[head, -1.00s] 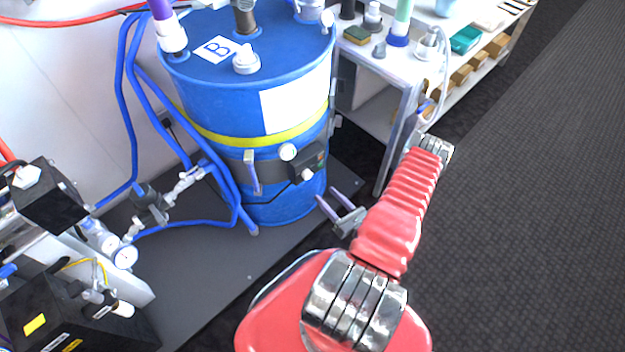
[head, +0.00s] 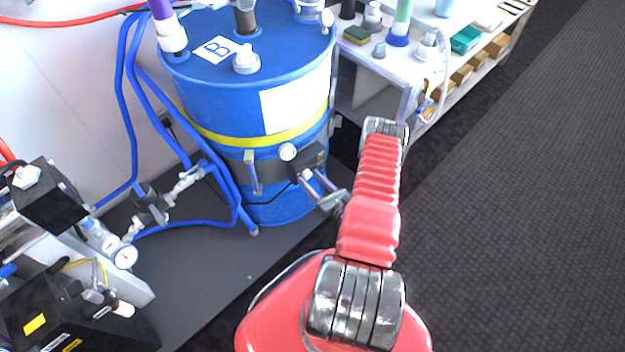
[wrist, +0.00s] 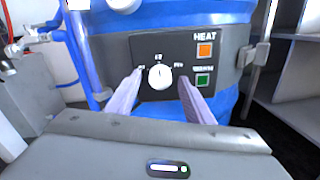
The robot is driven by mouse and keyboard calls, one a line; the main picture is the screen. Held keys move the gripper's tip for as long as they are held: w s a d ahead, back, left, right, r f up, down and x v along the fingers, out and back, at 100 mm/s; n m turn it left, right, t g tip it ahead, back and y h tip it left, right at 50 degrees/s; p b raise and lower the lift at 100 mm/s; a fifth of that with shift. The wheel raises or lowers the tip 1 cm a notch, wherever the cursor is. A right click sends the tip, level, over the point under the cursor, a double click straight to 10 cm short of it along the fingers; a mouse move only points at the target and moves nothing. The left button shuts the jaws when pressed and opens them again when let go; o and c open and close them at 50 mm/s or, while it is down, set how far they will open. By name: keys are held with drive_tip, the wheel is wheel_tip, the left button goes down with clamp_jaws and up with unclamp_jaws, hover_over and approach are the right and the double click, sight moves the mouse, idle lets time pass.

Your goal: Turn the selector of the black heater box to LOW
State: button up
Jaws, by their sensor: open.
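The black heater box (wrist: 213,62) is strapped to the blue drum. In the wrist view its face carries a white round selector (wrist: 160,77) with small blurred labels at its left, top and right. A dark mark on the selector seems to point roughly up, but the exact setting is hard to read. My gripper (wrist: 161,82) is open, its two fingers either side of the selector in the picture; contact cannot be told. In the head view, my gripper (head: 306,176) is just in front of the heater box (head: 314,155), partly hiding it; the selector is not clear there.
An orange HEAT light (wrist: 204,50) and a green light (wrist: 203,79) sit right of the selector. The blue drum (head: 225,95) has blue hoses (head: 128,100) at its left. A white bench (head: 392,72) stands right of it. Open floor (head: 510,220) lies to the right.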

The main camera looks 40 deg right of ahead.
drive_tip(key=shift+c, duration=0.6)
drive_tip(key=c, duration=0.9)
drive_tip(key=shift+d, duration=0.2)
drive_tip(key=shift+a, duration=0.1)
drive_tip(key=shift+n, duration=0.4)
drive_tip(key=n, duration=1.1)
